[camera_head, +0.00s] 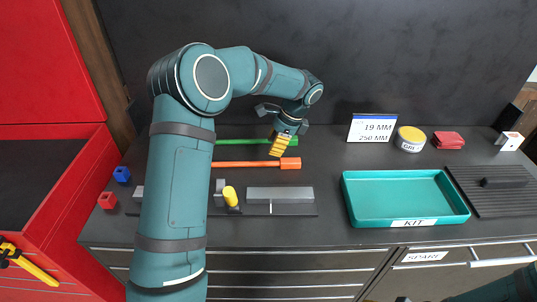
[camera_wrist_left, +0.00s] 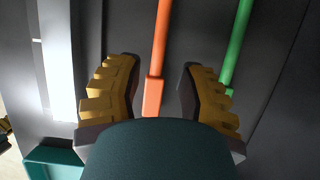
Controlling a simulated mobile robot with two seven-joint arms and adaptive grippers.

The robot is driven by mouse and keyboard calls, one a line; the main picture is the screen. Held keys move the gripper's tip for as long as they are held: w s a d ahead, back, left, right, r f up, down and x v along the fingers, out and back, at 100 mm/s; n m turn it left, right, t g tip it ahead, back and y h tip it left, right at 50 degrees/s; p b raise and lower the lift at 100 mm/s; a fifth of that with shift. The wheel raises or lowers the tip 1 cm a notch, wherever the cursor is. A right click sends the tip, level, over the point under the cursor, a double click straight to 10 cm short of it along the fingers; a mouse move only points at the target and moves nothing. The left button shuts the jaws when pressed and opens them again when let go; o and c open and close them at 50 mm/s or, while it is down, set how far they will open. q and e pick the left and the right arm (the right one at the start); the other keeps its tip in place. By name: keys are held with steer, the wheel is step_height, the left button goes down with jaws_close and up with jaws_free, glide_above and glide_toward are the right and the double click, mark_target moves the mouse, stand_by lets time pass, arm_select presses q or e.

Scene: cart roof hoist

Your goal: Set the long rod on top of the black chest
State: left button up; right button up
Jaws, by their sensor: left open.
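Two rods lie on the dark worktop, an orange one (camera_head: 255,164) with a thick right end and a green one (camera_head: 235,142) behind it. My left arm hides part of both, so I cannot tell which is longer. My left gripper (camera_head: 281,146) points down over their right ends, open and empty. In the left wrist view the orange rod (camera_wrist_left: 160,45) runs between the open fingers (camera_wrist_left: 157,95); the green rod (camera_wrist_left: 237,45) passes outside, behind the right finger. I cannot identify a black chest with certainty; the dark worktop (camera_head: 300,228) has drawers below. My right gripper is out of view.
A red cabinet (camera_head: 85,205) stands at the left. A teal tray (camera_head: 345,205) marked KIT is right of centre, beside a dark ridged mat (camera_head: 505,205). A sign (camera_head: 372,128), a yellow tin (camera_head: 411,134) and a red item (camera_head: 448,140) stand behind. Grey blocks (camera_head: 281,195) lie in front.

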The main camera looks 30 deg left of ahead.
arm_select(q)
steer(key=shift+v, duration=2.3)
